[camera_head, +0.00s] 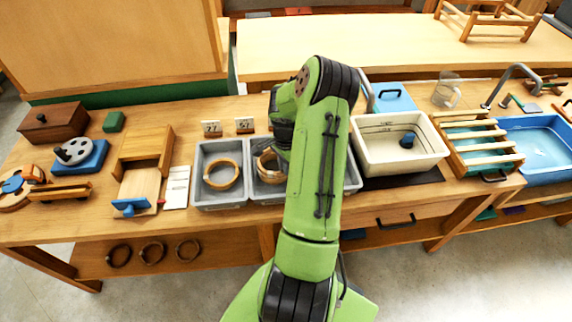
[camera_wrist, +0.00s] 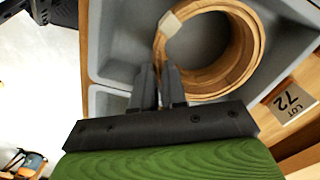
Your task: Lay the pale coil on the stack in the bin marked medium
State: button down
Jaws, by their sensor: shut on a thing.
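My gripper (camera_wrist: 158,75) is shut on the near edge of a tan wooden coil (camera_wrist: 247,45) with a pale tag (camera_wrist: 170,25) on its rim, in the wrist view. The coil is over or inside a grey bin; whether it touches a coil below is unclear. In the head view my gripper (camera_head: 280,150) is over the middle grey bin (camera_head: 262,198), where tan coil edges (camera_head: 265,164) show beside it. The left grey bin (camera_head: 201,160) holds a tan coil (camera_head: 237,175). I cannot read a medium mark.
Number cards (camera_head: 212,128) stand behind the bins, and a lot card (camera_wrist: 290,102) shows in the wrist view. A grey bin's right end (camera_head: 353,178) shows past my arm. A cream basin (camera_head: 372,160) stands right, a wooden box (camera_head: 145,150) left.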

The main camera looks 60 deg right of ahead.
jog(key=shift+f, duration=0.35)
jog(key=c, duration=0.8)
grip_release()
jog(key=shift+r, duration=0.15)
jog(key=shift+r+p, duration=2.4)
jog(key=shift+r, duration=1.1)
jog(key=shift+f, duration=0.1)
